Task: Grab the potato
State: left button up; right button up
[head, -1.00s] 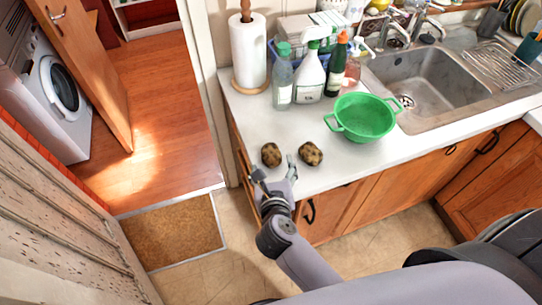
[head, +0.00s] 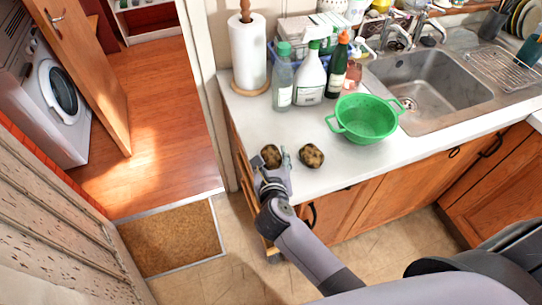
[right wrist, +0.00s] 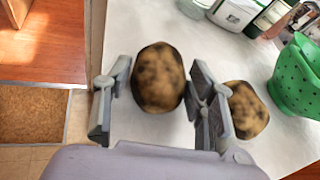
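Two brown, dark-spotted potatoes lie on the white counter. The left potato (head: 271,156) is at my right gripper (head: 271,162); in the right wrist view this potato (right wrist: 159,78) sits between the two open fingers (right wrist: 156,95), with a gap on its left side. On its right side I cannot tell whether a finger touches it. The right potato (head: 312,156) lies just outside the right finger, which partly covers it in the right wrist view (right wrist: 246,110). My left gripper is not in view.
A green colander (head: 366,119) stands right of the potatoes, before the sink (head: 432,88). Bottles (head: 310,78) and a paper towel roll (head: 247,55) stand behind. The counter's left edge is close to the left potato. Bare counter lies between the potatoes and the bottles.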

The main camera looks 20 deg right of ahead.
jog(key=c, duration=0.8)
jog(key=shift+r, duration=0.1)
